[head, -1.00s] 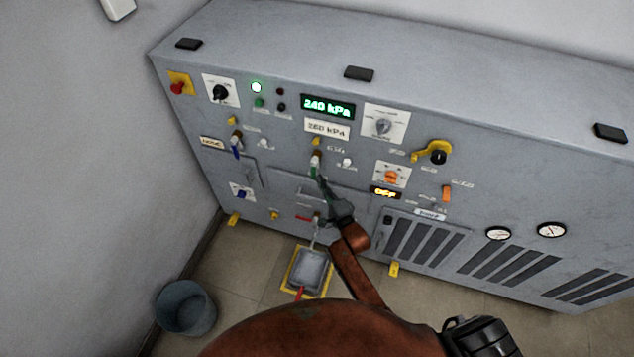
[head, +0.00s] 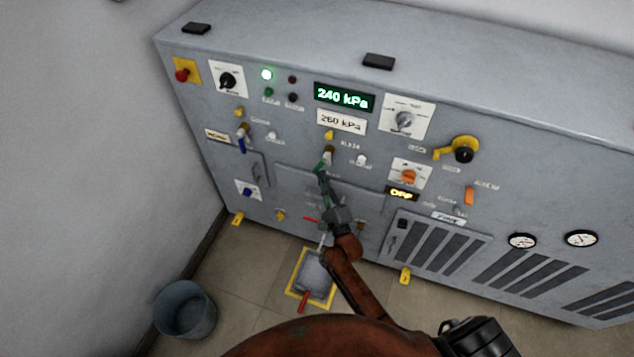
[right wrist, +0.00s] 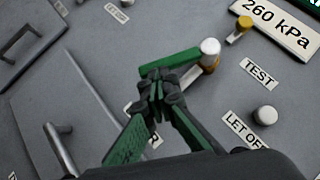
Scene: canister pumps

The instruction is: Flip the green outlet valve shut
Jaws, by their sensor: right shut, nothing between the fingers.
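The green outlet valve lever (head: 323,165) is on the panel front, below the 260 kPa label. It slants down and to the left from its brass, white-capped pivot. In the right wrist view the lever (right wrist: 172,67) lies across the fingertips, pivot end at right. My right gripper (head: 321,177) is shut with nothing between its fingers. Its fingertips (right wrist: 160,86) are together at the lever's free end, seemingly touching it; the exact contact is hard to see. My left gripper is not in view.
A blue lever (head: 242,145) is left on the panel. A white LET OFF knob (right wrist: 265,115) sits right of the valve. A door handle (right wrist: 60,147) stands out at lower left.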

